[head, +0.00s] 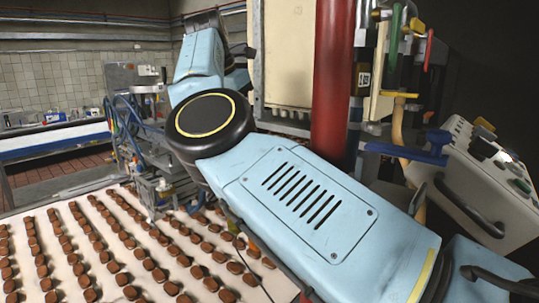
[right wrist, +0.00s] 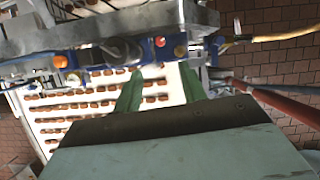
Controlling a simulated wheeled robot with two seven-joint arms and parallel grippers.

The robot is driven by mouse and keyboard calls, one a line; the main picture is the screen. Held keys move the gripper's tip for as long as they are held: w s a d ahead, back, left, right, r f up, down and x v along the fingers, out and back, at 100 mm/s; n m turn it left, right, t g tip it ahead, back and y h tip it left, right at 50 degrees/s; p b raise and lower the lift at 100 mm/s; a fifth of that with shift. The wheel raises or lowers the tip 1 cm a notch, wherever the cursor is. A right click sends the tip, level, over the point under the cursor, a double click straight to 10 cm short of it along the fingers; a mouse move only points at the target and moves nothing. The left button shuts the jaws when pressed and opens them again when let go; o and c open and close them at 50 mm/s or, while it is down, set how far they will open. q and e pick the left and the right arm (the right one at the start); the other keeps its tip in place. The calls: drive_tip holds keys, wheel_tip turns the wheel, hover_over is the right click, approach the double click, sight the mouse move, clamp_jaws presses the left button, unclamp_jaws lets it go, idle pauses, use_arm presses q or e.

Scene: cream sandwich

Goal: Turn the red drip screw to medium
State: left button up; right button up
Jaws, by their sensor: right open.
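In the right wrist view my right gripper (right wrist: 160,92) shows two green fingers, spread apart with nothing visible between them. Its fingertips lie just below a metal machine bar in the picture. Neither knob is between the fingers. In the head view my light-blue right arm crosses the middle and hides its gripper. My left gripper is not in view.
A pale conveyor (head: 60,270) carries rows of brown biscuits. A thick red post (head: 332,80) stands close behind my right arm. A control box (head: 480,170) with buttons and handles is at the right. A yellow hose (right wrist: 260,38) meets the machine.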

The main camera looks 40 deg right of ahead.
drive_tip(key=p+x, duration=0.2)
drive_tip(key=x, duration=1.1)
drive_tip(key=shift+f, duration=0.2)
clamp_jaws()
